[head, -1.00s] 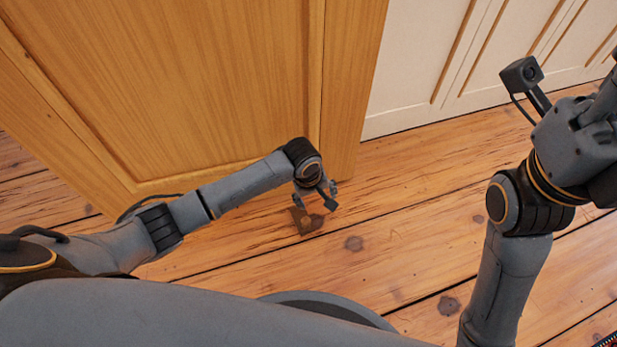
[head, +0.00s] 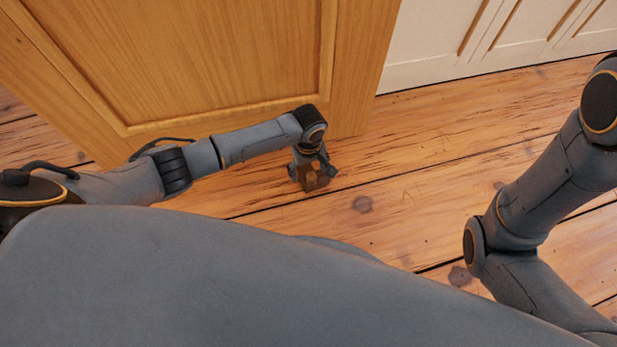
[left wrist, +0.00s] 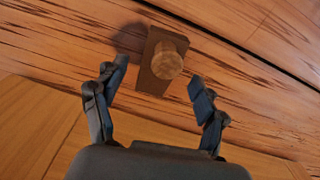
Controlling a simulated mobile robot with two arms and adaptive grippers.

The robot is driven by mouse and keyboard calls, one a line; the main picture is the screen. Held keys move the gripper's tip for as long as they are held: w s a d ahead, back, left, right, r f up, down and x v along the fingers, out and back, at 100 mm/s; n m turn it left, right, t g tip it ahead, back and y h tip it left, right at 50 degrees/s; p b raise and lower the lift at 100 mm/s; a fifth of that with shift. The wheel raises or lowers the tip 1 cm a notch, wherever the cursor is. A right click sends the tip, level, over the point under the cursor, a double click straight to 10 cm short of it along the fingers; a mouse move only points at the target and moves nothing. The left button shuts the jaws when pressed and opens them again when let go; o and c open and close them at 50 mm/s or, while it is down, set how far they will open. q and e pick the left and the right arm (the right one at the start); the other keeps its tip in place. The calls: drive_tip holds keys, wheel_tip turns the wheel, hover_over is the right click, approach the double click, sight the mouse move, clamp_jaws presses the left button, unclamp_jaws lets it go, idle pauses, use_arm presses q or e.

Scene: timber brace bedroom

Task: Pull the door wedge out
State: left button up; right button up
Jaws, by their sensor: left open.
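The door wedge (left wrist: 157,80) is a brown wooden block with a round knob (left wrist: 168,60) on it. It lies on the floor close to the bottom of the wooden door (head: 190,60). The wedge also shows in the head view (head: 313,181), partly hidden by my left gripper (head: 314,172). In the left wrist view my left gripper (left wrist: 160,77) is open, with one finger on each side of the wedge's near end. The knob is just beyond the fingertips. I see no finger clearly touching the wedge. My right gripper is out of view.
The plank floor (head: 430,185) is clear to the right of the wedge. A white panelled wall (head: 440,40) stands behind the door. The door's lower edge is close to my left wrist. My right arm is at the right side.

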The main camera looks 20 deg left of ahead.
sight(307, 171)
use_arm(q)
drive_tip(key=shift+f+b, duration=0.85)
drive_tip(key=shift+f, duration=0.7)
drive_tip(key=c, duration=1.3)
drive_tip(key=o, duration=0.4)
drive_tip(key=c, duration=0.3)
drive_tip(key=shift+c, duration=0.2)
